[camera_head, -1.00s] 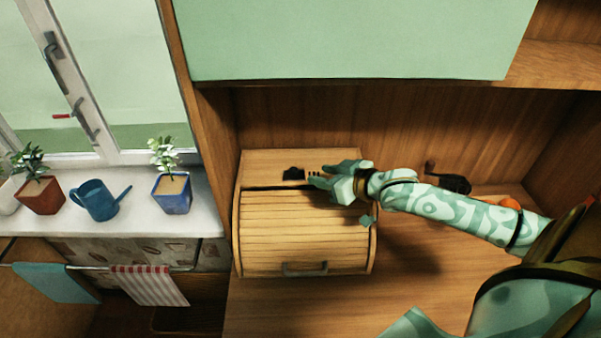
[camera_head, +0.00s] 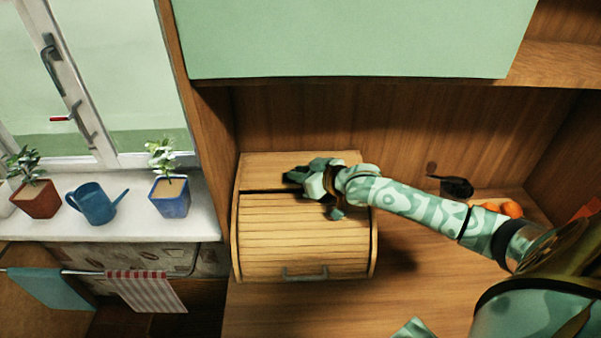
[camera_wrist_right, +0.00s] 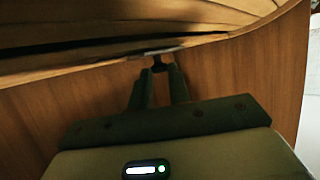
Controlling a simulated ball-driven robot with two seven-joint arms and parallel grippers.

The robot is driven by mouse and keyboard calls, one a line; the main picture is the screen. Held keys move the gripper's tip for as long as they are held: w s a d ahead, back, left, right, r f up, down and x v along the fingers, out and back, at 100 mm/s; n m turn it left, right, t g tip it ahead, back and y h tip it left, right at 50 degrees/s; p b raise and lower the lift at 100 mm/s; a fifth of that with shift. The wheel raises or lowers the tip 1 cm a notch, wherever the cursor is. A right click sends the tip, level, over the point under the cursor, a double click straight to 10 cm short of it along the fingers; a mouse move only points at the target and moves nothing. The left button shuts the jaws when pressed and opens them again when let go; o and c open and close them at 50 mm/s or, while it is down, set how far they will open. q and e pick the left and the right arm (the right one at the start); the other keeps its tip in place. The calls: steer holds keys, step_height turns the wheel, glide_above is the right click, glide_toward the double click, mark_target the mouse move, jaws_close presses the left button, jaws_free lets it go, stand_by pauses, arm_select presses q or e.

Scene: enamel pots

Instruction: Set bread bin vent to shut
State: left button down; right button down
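The wooden bread bin (camera_head: 300,235) stands on the counter in the head view, its slatted front down and its handle (camera_head: 305,275) low on that front. My right gripper (camera_head: 294,176) is at the bin's top, beside the dark vent part, and covers most of the vent. In the right wrist view its two fingers (camera_wrist_right: 160,72) lie close together, with a small dark piece, apparently the vent's knob (camera_wrist_right: 158,64), between the tips beside a pale metal strip (camera_wrist_right: 155,52). Whether they grip it is unclear. The vent's setting is hidden. My left gripper is out of view.
A green cabinet front (camera_head: 350,40) hangs above the bin. A dark object (camera_head: 457,187) and oranges (camera_head: 512,209) sit to the right. Potted plants (camera_head: 170,195) and a blue watering can (camera_head: 95,203) stand on the sill at left. The counter right of the bin is mostly clear.

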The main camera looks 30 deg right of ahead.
steer(key=s+d+p, duration=0.1)
steer(key=s+d, duration=0.1)
steer(key=d, duration=0.1)
steer(key=shift+d+r+p, duration=0.1)
steer(key=shift+d+p, duration=0.05)
steer(key=shift+p, duration=0.2)
steer(key=shift+s+d, duration=0.15)
steer(key=shift+d, duration=0.25)
steer(key=shift+a, duration=0.1)
steer(key=c, duration=1.5)
jaws_free()
steer(key=shift+c, duration=0.2)
steer(key=shift+o, duration=1)
steer(key=shift+s+d, duration=0.15)
steer(key=shift+d, duration=0.05)
